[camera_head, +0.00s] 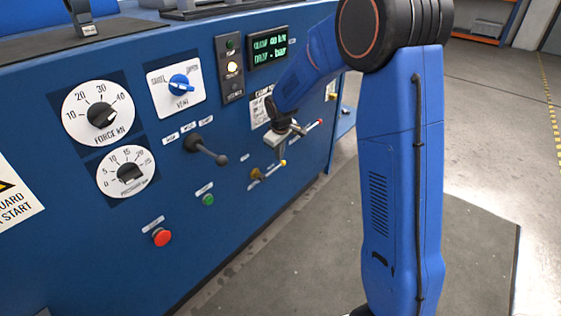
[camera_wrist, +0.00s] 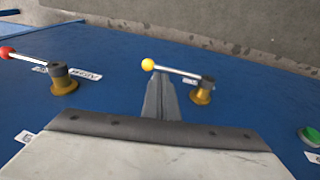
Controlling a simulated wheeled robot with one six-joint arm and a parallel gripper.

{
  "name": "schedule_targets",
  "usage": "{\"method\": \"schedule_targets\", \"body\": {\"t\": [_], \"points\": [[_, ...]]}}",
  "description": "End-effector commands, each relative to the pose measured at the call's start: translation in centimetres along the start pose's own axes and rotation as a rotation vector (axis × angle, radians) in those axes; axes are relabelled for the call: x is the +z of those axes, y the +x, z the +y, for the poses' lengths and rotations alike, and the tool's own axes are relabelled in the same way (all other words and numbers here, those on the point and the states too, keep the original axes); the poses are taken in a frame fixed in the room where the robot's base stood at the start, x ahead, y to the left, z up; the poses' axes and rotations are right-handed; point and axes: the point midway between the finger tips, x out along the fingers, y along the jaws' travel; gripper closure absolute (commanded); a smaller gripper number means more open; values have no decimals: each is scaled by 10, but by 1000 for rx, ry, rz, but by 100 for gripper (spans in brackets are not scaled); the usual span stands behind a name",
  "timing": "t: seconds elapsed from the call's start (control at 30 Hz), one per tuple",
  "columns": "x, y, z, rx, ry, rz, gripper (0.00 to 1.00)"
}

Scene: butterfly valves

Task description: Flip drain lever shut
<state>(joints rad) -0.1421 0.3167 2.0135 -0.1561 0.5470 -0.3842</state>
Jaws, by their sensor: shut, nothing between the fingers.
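A lever with a yellow ball tip (camera_wrist: 148,64) runs to a brass valve body (camera_wrist: 202,94) on the blue panel. This yellow-tipped lever also shows in the head view (camera_head: 283,162), below my gripper (camera_head: 281,140). A red-tipped lever (camera_wrist: 5,52) on another brass body (camera_wrist: 62,82) is at the left of the wrist view. I cannot read which label says drain. My gripper (camera_wrist: 157,80) is shut and empty, its fingertips appearing just beside the yellow ball, between it and the brass body. I cannot tell whether they touch the lever.
The blue panel (camera_head: 110,235) also carries a black-knobbed lever (camera_head: 207,150), a green button (camera_head: 208,199), a red button (camera_head: 161,237), dials (camera_head: 98,112) and a blue selector (camera_head: 179,82). The red-tipped lever sits close to my gripper. Floor (camera_head: 310,240) in front of the panel is clear.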

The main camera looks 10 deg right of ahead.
Motion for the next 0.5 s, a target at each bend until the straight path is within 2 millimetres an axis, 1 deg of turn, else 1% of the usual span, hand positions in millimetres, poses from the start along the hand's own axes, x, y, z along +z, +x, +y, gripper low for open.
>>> {"method": "schedule_targets", "body": {"t": [0.03,0.1,0.3,0.5], "points": [[0,-11,3,2,1,4,100],[0,-25,6,1,3,3,100],[0,-62,13,2,2,3,100],[1,-84,18,0,2,1,100]]}}
